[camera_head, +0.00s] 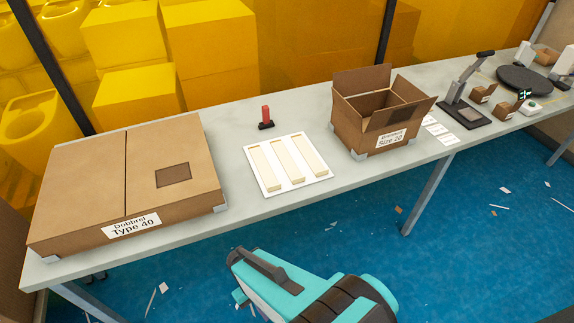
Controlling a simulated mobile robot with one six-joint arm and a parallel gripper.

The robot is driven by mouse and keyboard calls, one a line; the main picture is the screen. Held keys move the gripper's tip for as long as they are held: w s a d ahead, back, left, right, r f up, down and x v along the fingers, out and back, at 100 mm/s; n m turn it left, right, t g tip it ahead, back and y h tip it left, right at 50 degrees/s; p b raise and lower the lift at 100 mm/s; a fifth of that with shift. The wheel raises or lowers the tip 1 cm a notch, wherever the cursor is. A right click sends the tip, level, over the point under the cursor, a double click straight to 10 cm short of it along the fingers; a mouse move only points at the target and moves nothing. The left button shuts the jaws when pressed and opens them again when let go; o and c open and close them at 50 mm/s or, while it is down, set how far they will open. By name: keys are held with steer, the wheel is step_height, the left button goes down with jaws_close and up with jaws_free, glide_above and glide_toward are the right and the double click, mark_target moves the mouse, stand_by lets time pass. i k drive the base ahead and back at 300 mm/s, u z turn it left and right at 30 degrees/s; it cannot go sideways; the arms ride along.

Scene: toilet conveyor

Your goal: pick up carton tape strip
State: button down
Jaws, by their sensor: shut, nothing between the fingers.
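Three pale cream strips, which look like the carton tape strips, lie side by side on a white plate (317,175) on the grey table. They are the left strip (264,168), the middle strip (285,160) and the right strip (306,155). My gripper (240,256), teal with a dark bar on top, is low in front of the table, below the plate in the picture. It is shut and empty, apart from the strips. Its fingertips are hard to make out from this angle.
A large closed carton (80,190) labelled Dobbrel Type 40 stands left of the plate. A small red-topped item (265,115) stands behind it. An open carton (363,131) stands to the right, with white cards (448,139) beside it. A black stand (465,108) is farther right.

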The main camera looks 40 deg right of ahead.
mark_target(271, 183)
steer(key=z, duration=0.75)
steer(key=k, duration=0.95)
steer(key=u, duration=0.05)
steer(key=i, duration=0.85)
steer(key=z, duration=0.05)
